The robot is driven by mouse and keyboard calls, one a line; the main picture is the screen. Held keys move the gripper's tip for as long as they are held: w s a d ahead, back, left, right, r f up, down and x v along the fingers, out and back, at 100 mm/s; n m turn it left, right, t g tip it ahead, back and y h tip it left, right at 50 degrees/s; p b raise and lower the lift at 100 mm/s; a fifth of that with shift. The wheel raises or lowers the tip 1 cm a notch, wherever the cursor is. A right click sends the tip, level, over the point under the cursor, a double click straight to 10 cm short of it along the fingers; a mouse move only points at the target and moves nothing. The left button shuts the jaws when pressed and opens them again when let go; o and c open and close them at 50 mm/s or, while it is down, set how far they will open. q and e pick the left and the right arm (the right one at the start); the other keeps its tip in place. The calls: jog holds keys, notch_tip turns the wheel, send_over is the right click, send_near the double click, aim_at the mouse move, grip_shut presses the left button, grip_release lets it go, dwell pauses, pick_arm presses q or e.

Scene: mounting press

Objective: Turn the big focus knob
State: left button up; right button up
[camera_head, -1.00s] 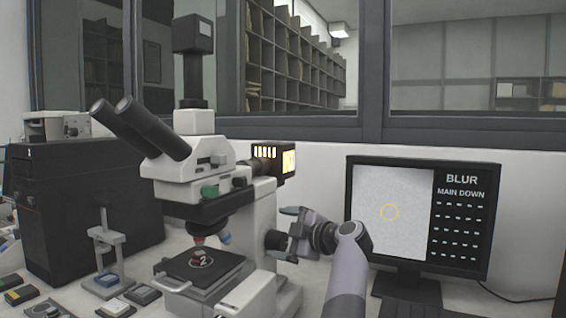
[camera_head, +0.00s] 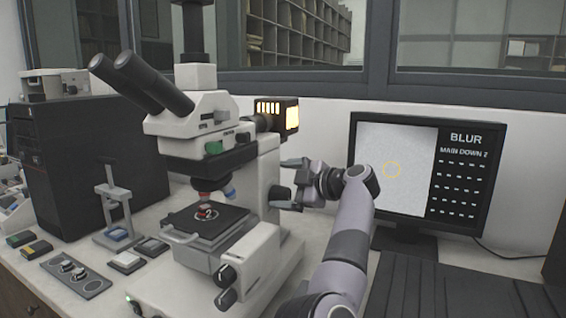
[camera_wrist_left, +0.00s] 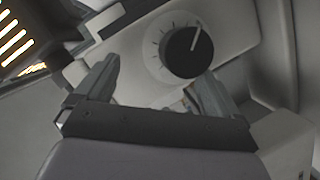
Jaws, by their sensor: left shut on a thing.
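The big focus knob (camera_head: 279,194) is a dark round knob on the right side of the white microscope's arm (camera_head: 262,160). In the wrist view the knob (camera_wrist_left: 184,54) shows a white pointer line tilted slightly right of upright, on a pale dial with tick marks. My left gripper (camera_head: 288,184) is at this knob, one finger above and one below in the head view. It is shut on the knob; finger contact is partly hidden. The monitor (camera_head: 392,180) shows a blank grey picture with a yellow ring and the words BLUR and MAIN DOWN 2. My right gripper is not in view.
The microscope's stage (camera_head: 206,222) holds a small sample. Two more knobs (camera_head: 227,275) are low on its base. A black cabinet (camera_head: 90,150) and small boxes (camera_head: 125,261) stand to the left.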

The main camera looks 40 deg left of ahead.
pick_arm(q)
jog(key=w+r+p+v, duration=0.1)
jog(key=p+v, duration=0.2)
jog(key=v, duration=0.4)
jog(key=shift+w, duration=0.25)
jog(key=shift+d, duration=0.1)
jog(key=shift+p, duration=0.35)
dwell(0.4)
